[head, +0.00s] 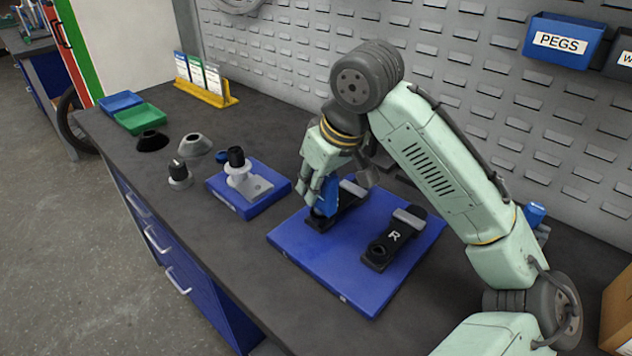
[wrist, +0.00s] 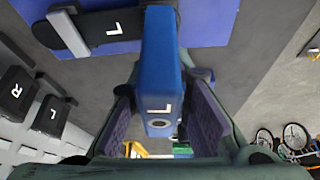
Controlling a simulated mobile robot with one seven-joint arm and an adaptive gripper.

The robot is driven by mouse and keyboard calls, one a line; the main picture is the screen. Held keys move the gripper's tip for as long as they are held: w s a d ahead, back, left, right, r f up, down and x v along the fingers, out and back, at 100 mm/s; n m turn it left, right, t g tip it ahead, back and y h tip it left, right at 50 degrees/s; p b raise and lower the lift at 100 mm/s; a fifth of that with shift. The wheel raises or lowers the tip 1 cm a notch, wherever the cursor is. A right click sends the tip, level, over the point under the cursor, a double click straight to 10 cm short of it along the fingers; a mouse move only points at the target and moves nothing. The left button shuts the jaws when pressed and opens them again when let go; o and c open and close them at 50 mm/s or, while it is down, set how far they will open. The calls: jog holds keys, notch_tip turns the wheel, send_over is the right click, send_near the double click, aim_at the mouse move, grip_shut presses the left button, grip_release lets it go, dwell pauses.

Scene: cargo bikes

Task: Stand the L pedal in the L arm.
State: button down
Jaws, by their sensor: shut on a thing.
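My gripper (head: 322,192) is shut on the L pedal, a blue block (head: 328,196). In the wrist view the pedal (wrist: 162,75) shows a white L and a round end between my fingers (wrist: 162,118). The L arm (head: 349,196) is a black bar with a grey block at its far end, lying on the blue board (head: 340,275). It also shows in the wrist view (wrist: 82,32), marked L. In the head view the pedal is roughly upright over the L arm's near end. Whether its lower end is seated is hidden.
The R arm (head: 392,240) lies to the right on the same board. A small blue plate (head: 225,198) with a grey bracket stands to the left, beside dark and grey cones (head: 195,145). Blue (head: 120,103) and green (head: 140,118) trays lie farther left. A perforated wall rises behind.

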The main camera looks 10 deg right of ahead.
jog(key=c, duration=1.4)
grip_release()
jog(key=shift+f, duration=0.1)
